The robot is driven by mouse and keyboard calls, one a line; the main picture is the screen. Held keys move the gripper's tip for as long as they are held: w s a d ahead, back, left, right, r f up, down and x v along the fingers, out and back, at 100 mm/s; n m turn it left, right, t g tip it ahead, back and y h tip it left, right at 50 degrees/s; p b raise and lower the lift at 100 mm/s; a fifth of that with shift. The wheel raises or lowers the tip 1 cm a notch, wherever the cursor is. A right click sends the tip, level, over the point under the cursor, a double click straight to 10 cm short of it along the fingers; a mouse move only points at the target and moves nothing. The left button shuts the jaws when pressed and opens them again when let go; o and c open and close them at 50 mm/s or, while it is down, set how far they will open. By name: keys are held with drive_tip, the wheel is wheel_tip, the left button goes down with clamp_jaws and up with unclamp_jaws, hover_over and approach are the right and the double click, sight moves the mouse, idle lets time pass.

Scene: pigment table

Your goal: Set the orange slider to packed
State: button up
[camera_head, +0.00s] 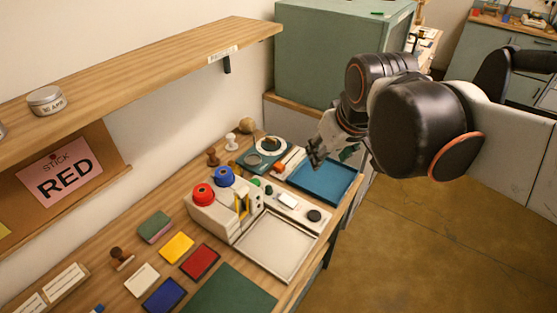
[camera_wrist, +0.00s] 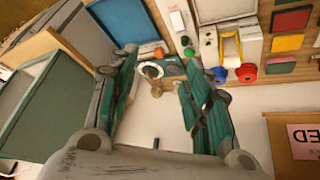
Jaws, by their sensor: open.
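A small orange piece (camera_head: 280,167), which looks like the orange slider, shows at the end of a pale strip beside the blue tray (camera_head: 348,194) in the head view. In the wrist view an orange spot (camera_wrist: 158,52) shows between the fingertips, near a white ring; I cannot tell if it is the same piece. No label reading "packed" is legible. My gripper (camera_head: 316,153) hangs above the back of the table, near the strip and the tray. In the wrist view its green-padded fingers (camera_wrist: 160,62) are spread apart with nothing between them.
A white dispenser with red (camera_head: 202,193) and blue (camera_head: 224,175) knobs stands mid-table, with a metal tray (camera_head: 275,246) in front. Stamps and coloured pads lie at the front left. A wooden shelf (camera_head: 150,68) overhangs the left. A green cabinet (camera_head: 330,50) stands behind.

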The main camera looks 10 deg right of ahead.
drive_tip(key=w+a+n+g, duration=0.1)
drive_tip(key=w+n+g, duration=0.1)
drive_tip(key=w, duration=0.8)
drive_tip(key=n+g+p, duration=0.2)
drive_tip(key=n+g, duration=0.2)
drive_tip(key=n, duration=0.1)
hover_over(279, 165)
wheel_tip(279, 165, down, 16)
drive_tip(key=f, duration=0.1)
wheel_tip(279, 165, down, 14)
drive_tip(key=b, duration=0.3)
drive_tip(key=shift+r+b, duration=0.1)
drive_tip(key=shift+b, duration=0.3)
drive_tip(key=shift+d, duration=0.1)
clamp_jaws()
